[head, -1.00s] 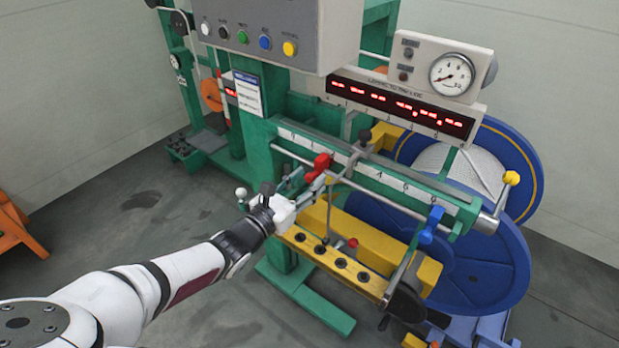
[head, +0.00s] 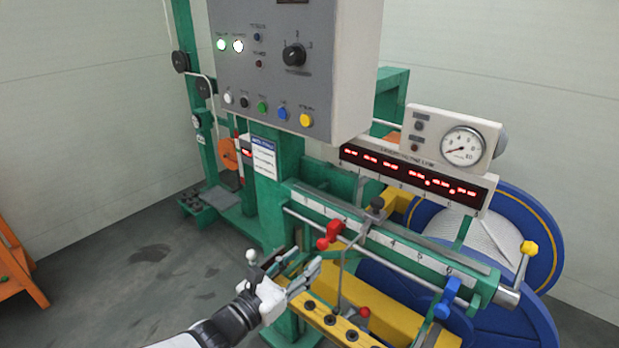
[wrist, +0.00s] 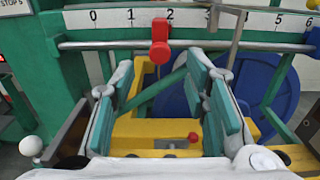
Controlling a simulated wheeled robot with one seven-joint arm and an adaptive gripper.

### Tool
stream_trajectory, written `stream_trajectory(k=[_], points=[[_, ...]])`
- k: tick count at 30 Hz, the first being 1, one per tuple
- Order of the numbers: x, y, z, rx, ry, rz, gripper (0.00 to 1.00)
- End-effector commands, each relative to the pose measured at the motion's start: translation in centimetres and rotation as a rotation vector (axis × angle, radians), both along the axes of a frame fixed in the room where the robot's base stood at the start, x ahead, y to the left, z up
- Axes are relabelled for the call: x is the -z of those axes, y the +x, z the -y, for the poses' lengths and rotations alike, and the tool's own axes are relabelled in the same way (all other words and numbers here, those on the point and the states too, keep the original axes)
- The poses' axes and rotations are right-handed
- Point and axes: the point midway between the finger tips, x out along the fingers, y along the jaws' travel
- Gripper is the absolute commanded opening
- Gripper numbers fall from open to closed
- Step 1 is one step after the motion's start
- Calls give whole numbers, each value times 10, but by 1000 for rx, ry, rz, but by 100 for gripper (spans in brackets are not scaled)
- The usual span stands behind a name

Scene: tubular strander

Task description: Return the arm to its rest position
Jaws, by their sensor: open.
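My gripper (head: 296,280) is in front of the machine's scale rail in the head view, above the yellow bar with black holes. In the wrist view its two green-padded fingers (wrist: 166,88) stand wide apart with nothing between them. A red stop clamp (head: 330,236) sits on the round rod, beyond the fingertips and apart from them. In the wrist view the red stop (wrist: 160,42) hangs near mark 2. My forearm (head: 215,328) reaches in from the bottom of the head view; the rest of the arm is out of view.
The scale rail (head: 395,236) and a blue stop (head: 447,298) lie to the right. A lever with a white ball (head: 251,256) is close left of the gripper. A control box (head: 295,75) hangs above. Open floor (head: 140,270) lies to the left.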

Motion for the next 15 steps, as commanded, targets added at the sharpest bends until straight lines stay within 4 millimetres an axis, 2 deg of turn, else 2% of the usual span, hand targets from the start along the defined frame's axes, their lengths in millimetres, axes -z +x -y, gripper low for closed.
stream_trajectory(k=[4,7,12,15], points=[[-6,-2,23,85,82,-16,42],[-13,-8,52,203,199,-33,42],[-29,-29,103,446,442,-49,42],[-41,-44,127,583,584,-45,42]])
